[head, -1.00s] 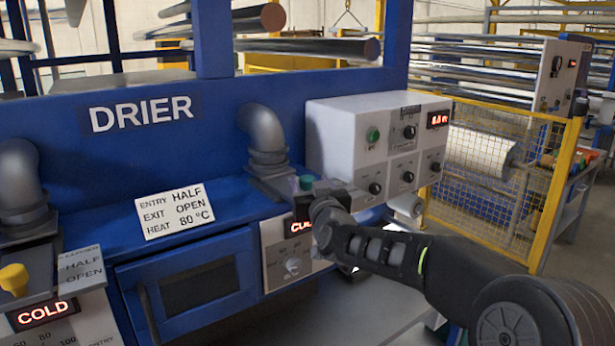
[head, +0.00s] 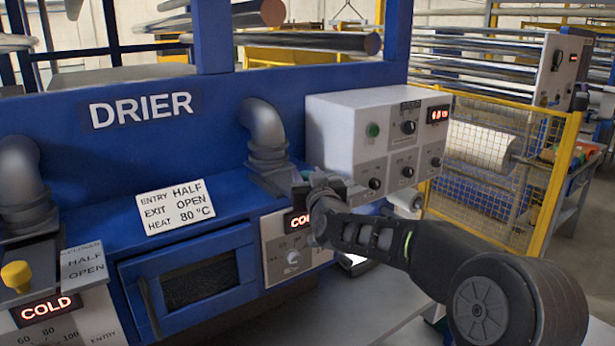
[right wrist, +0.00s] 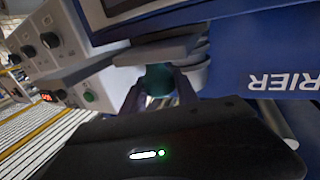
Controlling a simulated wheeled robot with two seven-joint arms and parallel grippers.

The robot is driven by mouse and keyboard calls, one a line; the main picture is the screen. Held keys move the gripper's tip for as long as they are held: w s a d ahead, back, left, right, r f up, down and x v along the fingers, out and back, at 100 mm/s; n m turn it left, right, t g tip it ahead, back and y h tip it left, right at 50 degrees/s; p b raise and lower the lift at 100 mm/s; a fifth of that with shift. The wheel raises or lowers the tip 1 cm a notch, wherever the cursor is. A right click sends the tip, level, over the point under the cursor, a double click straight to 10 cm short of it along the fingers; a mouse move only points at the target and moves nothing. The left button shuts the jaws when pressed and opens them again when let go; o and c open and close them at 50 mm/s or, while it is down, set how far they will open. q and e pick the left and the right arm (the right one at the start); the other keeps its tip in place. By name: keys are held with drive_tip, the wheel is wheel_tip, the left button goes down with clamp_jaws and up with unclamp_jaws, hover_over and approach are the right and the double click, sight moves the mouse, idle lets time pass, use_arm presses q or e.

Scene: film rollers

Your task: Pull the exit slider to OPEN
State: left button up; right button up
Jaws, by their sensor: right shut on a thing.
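The exit slider's green knob shows in the right wrist view (right wrist: 158,80), between the two dark fingers of my right gripper (right wrist: 158,92). The gripper is shut on this knob. In the head view my right gripper (head: 319,184) is at the right end of the blue drier (head: 85,190), just above the small exit panel (head: 275,262). There the gripper and wrist hide most of the knob, the slider's track and any position labels, so I cannot read its setting. My left gripper is not in view.
A card (head: 176,207) reads ENTRY HALF, EXIT OPEN, HEAT 80 °C. The yellow entry knob (head: 16,277) is at the far left above a COLD display (head: 46,309). A grey pipe (head: 264,135) and a white control box (head: 340,135) stand close behind my right gripper.

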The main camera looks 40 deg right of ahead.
clamp_jaws()
idle(0.8)
